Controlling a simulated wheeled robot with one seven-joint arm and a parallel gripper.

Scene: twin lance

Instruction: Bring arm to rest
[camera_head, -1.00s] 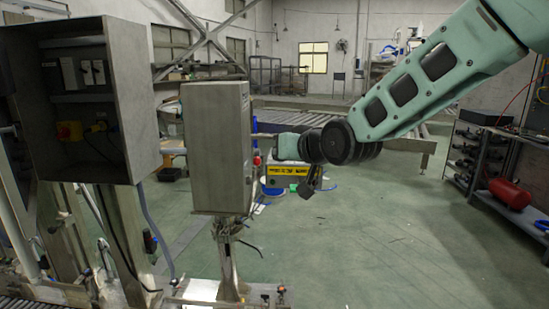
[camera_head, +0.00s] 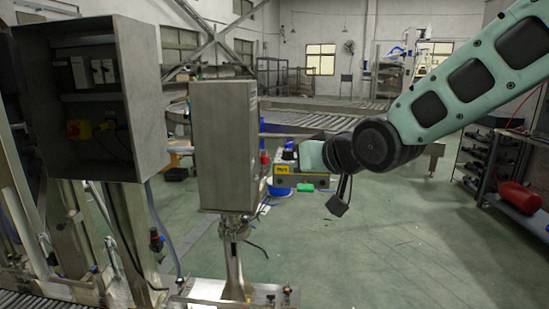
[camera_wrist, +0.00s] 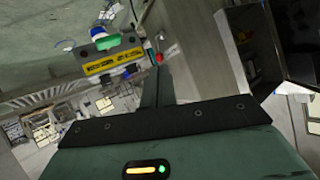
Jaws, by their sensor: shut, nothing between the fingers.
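My arm (camera_head: 470,85) reaches in from the upper right of the head view, pale green with dark pads. It bends at a black wrist joint (camera_head: 376,145) and points left toward the grey upright cabinet (camera_head: 222,147). My gripper (camera_wrist: 156,65) shows in the wrist view as a dark narrow shape beyond its black plate. It is shut and empty. In the head view, the hand is near the cabinet's right side; its fingertips are hard to make out there. Whether they touch the cabinet cannot be told.
An open control box (camera_head: 130,95) stands at the left. A device with a yellow label (camera_head: 290,182) appears below the hand; it also shows in the wrist view (camera_wrist: 115,60). A shelf with a red cylinder (camera_head: 520,197) stands right. Green floor (camera_head: 400,250) is open in front.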

